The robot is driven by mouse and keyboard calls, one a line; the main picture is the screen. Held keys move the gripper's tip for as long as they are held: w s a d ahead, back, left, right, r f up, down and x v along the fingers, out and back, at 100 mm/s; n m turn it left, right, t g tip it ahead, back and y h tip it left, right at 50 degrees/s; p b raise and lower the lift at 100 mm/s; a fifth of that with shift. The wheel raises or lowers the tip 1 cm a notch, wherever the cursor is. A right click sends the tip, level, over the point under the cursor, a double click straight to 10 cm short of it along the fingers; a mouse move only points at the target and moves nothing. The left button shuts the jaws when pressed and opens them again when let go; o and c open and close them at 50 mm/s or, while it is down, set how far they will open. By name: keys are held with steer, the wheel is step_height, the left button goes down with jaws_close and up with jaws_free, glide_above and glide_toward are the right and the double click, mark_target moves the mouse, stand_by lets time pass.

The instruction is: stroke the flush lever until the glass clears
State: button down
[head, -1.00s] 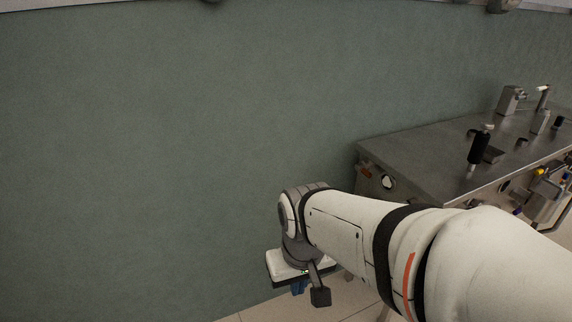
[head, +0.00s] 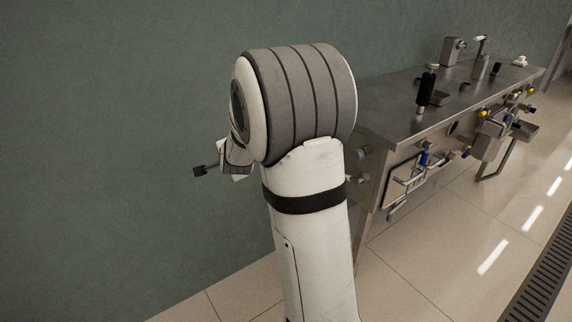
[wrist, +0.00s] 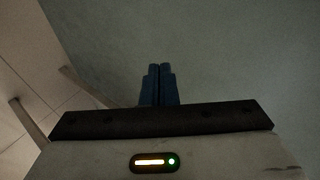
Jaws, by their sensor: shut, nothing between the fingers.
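My gripper (wrist: 158,70) shows in the wrist view as two blue fingers pressed together, with nothing between them, in front of the plain green-grey wall.
Blue-marked pipework (head: 424,159) and several yellow-tipped fittings stick out from the bench front. A metal box (head: 452,50) stands on the bench's far side. Tiled floor (head: 440,245) is clear in front, with a dark drain grate (head: 540,285) at the lower right.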

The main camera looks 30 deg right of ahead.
steer(key=w+d+f+m+t+h+b, duration=0.1)
steer(key=w+d+f+m+h+b, duration=0.25)
steer(key=d+f+m, duration=0.35)
steer(key=w+d+f+m+h+b, duration=0.2)
steer(key=w+d+f+m+h, duration=0.25)
steer(key=d+f+m, duration=0.35)
steer(key=s+d+f+m+g+h+b, duration=0.4)
steer(key=s+d+f+m+g+h, duration=0.3)
steer(key=d+f+m+h, duration=0.5)
steer(key=w+d+r+m+b, duration=0.1)
steer(key=w+d+r+b, duration=0.1)
steer(key=d+r+b, duration=0.2)
steer(key=shift+w+d+r+t+y+b, duration=0.35)
steer(key=shift+d+r, duration=0.85)
steer(key=shift+r, duration=1.1)
steer(key=shift+t, duration=0.25)
